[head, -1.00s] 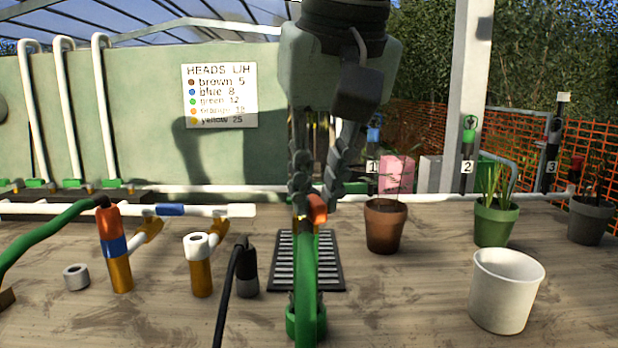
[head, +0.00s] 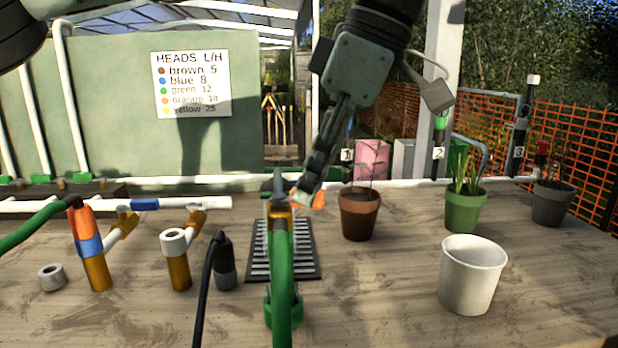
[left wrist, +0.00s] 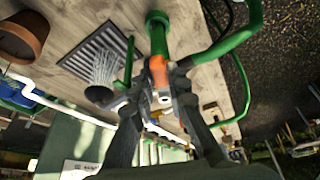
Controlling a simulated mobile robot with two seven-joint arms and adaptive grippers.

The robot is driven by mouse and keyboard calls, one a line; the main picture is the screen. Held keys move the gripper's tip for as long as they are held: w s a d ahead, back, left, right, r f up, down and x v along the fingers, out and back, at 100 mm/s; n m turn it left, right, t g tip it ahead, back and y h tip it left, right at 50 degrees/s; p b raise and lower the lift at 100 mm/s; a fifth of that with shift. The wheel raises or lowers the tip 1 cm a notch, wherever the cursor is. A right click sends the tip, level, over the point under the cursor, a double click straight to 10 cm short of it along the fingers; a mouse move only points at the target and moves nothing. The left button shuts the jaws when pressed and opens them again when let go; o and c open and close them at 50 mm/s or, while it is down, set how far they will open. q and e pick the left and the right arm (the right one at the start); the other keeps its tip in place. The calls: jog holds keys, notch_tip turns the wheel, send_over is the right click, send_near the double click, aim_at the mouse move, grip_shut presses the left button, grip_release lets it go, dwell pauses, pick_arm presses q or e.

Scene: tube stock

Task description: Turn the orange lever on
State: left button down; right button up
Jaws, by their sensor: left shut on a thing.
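The orange lever (head: 302,198) sits at the top of the upright green pipe (head: 280,262), partly hidden by my fingertips. It also shows in the left wrist view (left wrist: 158,73), beside the green pipe (left wrist: 156,38). My right gripper is not in view.
A black drain grate (head: 311,262) lies behind the green pipe. A brown pot (head: 359,214), a green pot (head: 463,211) and a white bucket (head: 471,277) stand to the right. Orange-brown pipe stubs (head: 178,262) and a black hose (head: 202,290) stand to the left.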

pick_arm(q)
jog(key=shift+w+d+n+g, duration=0.1)
jog(key=shift+w+n+g, duration=0.3)
jog(key=shift+n, duration=0.6)
jog(key=shift+w+n+g, duration=0.3)
jog(key=shift+n+g, duration=0.1)
jog(key=shift+n, duration=0.6)
jog(key=c, duration=1.5)
grip_release()
jog(key=shift+v, duration=3.8)
